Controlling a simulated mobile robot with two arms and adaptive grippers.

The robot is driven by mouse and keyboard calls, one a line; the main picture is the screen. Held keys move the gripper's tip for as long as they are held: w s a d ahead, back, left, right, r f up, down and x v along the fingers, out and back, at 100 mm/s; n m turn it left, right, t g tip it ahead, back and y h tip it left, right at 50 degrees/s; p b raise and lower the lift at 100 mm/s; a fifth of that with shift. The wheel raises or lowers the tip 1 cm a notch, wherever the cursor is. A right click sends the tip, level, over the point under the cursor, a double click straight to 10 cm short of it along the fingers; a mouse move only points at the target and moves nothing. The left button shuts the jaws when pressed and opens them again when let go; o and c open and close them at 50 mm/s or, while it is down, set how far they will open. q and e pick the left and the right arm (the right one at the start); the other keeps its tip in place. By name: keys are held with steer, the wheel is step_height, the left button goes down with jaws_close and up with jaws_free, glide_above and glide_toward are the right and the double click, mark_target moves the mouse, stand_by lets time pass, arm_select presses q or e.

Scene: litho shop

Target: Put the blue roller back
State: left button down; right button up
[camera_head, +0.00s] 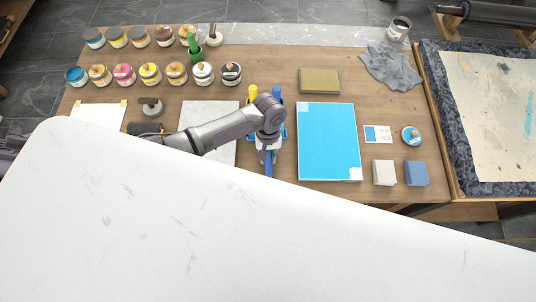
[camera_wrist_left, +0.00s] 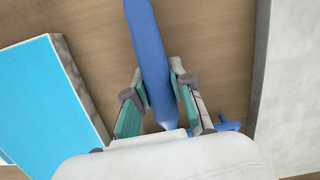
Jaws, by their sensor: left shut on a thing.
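My left gripper (camera_head: 267,162) is over the wooden table, between the grey-white slab and the bright blue slab. In the left wrist view its two fingers (camera_wrist_left: 158,95) are shut on the long blue roller (camera_wrist_left: 148,45), one on each side. In the head view a short blue length of the roller (camera_head: 268,169) shows below the gripper. Its lower end is hidden by the white surface in front. A yellow handle (camera_head: 252,92) and a blue handle (camera_head: 275,92) stand just behind my wrist; what holds them is mostly hidden by my arm. My right gripper is not in view.
The bright blue slab (camera_head: 328,140) lies close right of the gripper, the grey-white slab (camera_head: 208,115) left. Several ink jars (camera_head: 150,73) stand at the back left. Grey and blue blocks (camera_head: 416,173) sit at the right. A white surface (camera_head: 180,220) covers the foreground.

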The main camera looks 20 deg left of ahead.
arm_select(q)
steer(key=c, duration=0.9)
jaws_free()
steer(key=r, duration=0.4)
steer(key=w+r, duration=0.1)
steer(key=r, duration=0.3)
steer(key=w+r, duration=0.1)
steer(key=r, duration=0.2)
steer(key=shift+w+a+r, duration=0.1)
steer(key=shift+a+r, duration=0.2)
steer(key=shift+r, duration=0.1)
